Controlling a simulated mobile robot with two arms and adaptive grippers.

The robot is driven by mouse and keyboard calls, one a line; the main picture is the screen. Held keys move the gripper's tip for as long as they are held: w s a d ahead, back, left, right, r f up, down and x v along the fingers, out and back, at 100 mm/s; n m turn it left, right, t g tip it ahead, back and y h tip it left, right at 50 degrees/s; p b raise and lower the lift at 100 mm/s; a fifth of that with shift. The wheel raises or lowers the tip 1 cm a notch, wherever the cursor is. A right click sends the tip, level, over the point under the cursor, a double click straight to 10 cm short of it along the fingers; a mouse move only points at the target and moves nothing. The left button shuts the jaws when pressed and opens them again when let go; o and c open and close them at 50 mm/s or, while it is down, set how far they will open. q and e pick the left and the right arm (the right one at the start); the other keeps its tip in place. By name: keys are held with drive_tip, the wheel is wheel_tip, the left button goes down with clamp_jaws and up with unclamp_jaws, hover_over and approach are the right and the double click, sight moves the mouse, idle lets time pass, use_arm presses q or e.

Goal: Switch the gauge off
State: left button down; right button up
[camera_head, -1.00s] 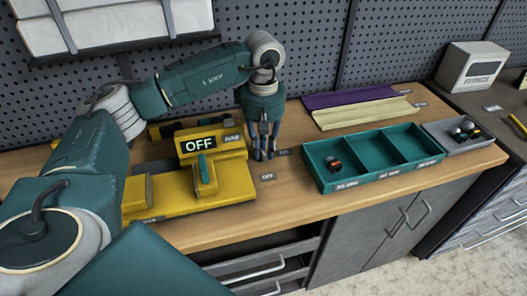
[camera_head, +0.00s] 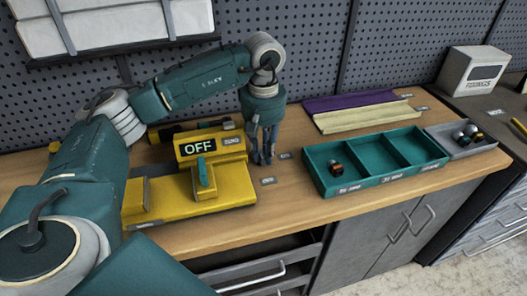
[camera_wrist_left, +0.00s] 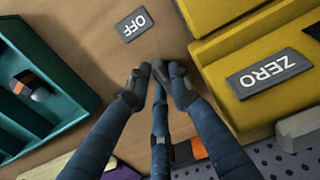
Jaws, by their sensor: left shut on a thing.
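The yellow gauge (camera_head: 188,200) sits on the bench at left. Its display (camera_head: 198,147) reads OFF, and a teal upright piece (camera_head: 204,178) stands on its front. A ZERO label (camera_wrist_left: 268,74) shows on its yellow body in the left wrist view. My left gripper (camera_head: 264,160) points down just right of the gauge, low over the bench. In the left wrist view its fingers (camera_wrist_left: 158,84) are drawn close together; what lies between the tips cannot be made out. An OFF label (camera_wrist_left: 133,25) lies on the wood near them. My right gripper is out of view.
A teal three-compartment tray (camera_head: 390,176) with a small dark and orange part stands to the right, beside a grey tray (camera_head: 462,150). Purple and pale yellow strips (camera_head: 366,114) lie behind. A pegboard wall closes the back. Bare wood lies before the gripper.

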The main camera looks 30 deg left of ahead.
sight(263, 154)
use_arm(q)
drive_tip(key=shift+w+r, duration=0.1)
drive_tip(key=shift+r, duration=0.05)
drive_tip(key=c, duration=1.8)
unclamp_jaws()
wheel_tip(263, 154, up, 12)
